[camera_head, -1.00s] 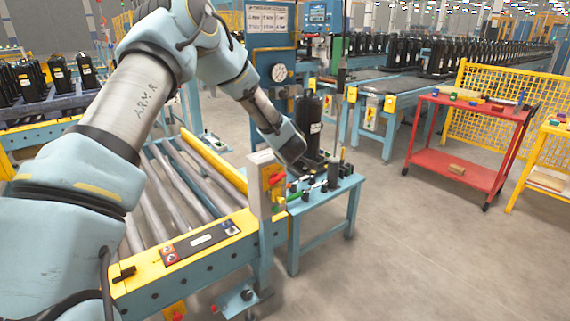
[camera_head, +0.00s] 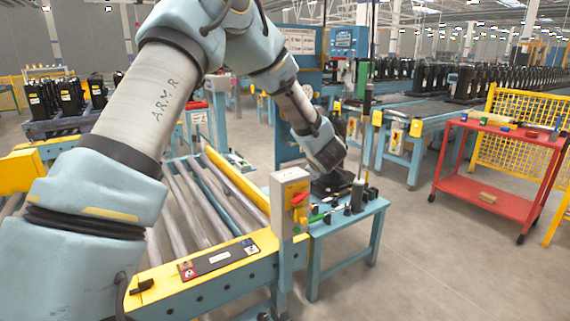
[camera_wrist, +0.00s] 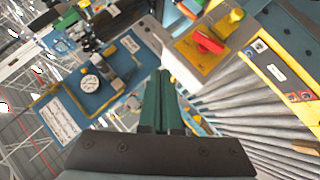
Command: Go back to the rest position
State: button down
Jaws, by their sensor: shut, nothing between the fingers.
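My gripper (camera_head: 330,160) hangs at the end of my bent arm in the head view, above the small blue side table (camera_head: 345,226). In the wrist view its two dark green fingers (camera_wrist: 160,76) lie together with nothing between them. In the head view the gripper covers part of a black compressor at the back of that table, so I cannot tell the gap between them.
A roller conveyor (camera_head: 195,215) with a yellow edge and a control box (camera_head: 289,195) stands left of the table. A red cart (camera_head: 500,187) stands at the right by a yellow mesh fence (camera_head: 510,105). The floor between table and cart is clear.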

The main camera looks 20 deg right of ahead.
jog(key=s+a+m+g+y, duration=0.15)
jog(key=a+m+g, duration=0.35)
jog(key=a, duration=1.8)
jog(key=s+a+m+g+y, duration=0.1)
jog(key=s+a+g, duration=0.1)
jog(key=s+a, duration=0.6)
jog(key=s+a+m+g+y, duration=0.1)
jog(key=s+a+g+y, duration=0.1)
jog(key=s+a, duration=0.6)
jog(key=a, duration=0.6)
jog(key=shift+s+a+f, duration=0.25)
jog(key=shift+a+f, duration=0.1)
jog(key=shift+f, duration=0.1)
